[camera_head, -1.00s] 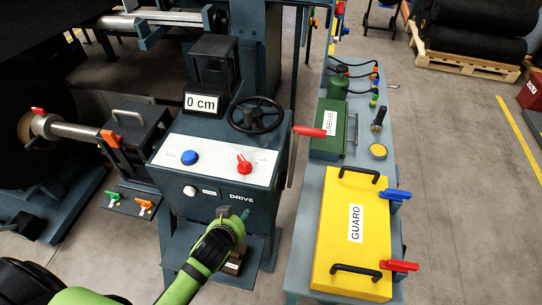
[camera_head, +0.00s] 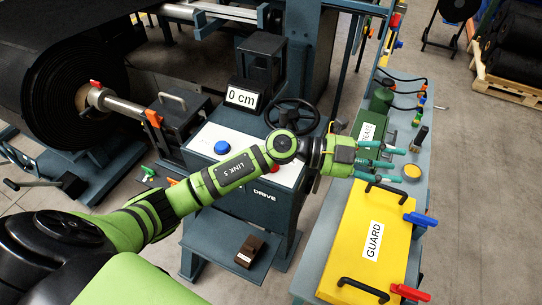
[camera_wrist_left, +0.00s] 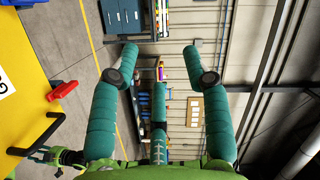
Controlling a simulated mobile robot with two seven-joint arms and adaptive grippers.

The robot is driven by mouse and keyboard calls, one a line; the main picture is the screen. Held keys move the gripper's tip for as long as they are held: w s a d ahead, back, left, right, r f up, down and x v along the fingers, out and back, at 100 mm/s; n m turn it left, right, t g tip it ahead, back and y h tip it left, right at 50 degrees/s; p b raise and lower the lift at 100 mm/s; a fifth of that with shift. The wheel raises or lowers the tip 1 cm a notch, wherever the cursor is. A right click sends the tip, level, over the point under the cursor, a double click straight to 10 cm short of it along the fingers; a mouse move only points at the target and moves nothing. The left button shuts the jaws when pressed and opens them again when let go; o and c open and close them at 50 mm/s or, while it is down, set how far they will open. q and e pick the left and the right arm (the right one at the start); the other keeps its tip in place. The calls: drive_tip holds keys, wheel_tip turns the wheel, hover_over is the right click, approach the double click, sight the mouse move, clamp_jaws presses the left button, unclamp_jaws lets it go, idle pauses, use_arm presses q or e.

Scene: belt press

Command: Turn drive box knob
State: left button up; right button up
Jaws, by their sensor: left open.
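The drive box (camera_head: 262,212) is a dark blue cabinet with a white sloped top panel and a DRIVE label, in the middle of the head view. Its blue button (camera_head: 222,147) shows on the panel. My left gripper (camera_head: 392,164) is open and empty, to the right of the drive box, over the bench. In the left wrist view its teal fingers (camera_wrist_left: 160,65) are spread apart with nothing between them. My right gripper is out of view.
A brown block (camera_head: 249,251) sits below the drive box.

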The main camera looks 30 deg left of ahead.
use_arm(q)
drive_tip(key=a+f+m+g+y, duration=0.2)
drive_tip(key=a+f+g+y, duration=0.2)
drive_tip(key=a+f+y, duration=0.25)
drive_tip(key=a+f+n+y, duration=0.1)
drive_tip(key=a+y, duration=0.2)
drive_tip(key=a, duration=0.4)
drive_tip(key=w+a+f+n+g+y, duration=0.1)
drive_tip(key=a+y, duration=0.2)
drive_tip(key=a, duration=0.4)
drive_tip(key=w+a+n+y, duration=0.1)
drive_tip(key=a+y, duration=0.2)
drive_tip(key=a, duration=0.4)
drive_tip(key=shift+w+f+g+y, duration=0.2)
drive_tip(key=shift+f+g+y, duration=0.1)
drive_tip(key=shift+f, duration=0.1)
drive_tip(key=shift+a, duration=0.25)
wheel_tip(320, 180, down, 6)
drive_tip(key=p, duration=0.2)
drive_tip(key=shift+r+p, duration=0.1)
drive_tip(key=shift+p, duration=0.2)
drive_tip(key=shift+f, duration=0.55)
clamp_jaws()
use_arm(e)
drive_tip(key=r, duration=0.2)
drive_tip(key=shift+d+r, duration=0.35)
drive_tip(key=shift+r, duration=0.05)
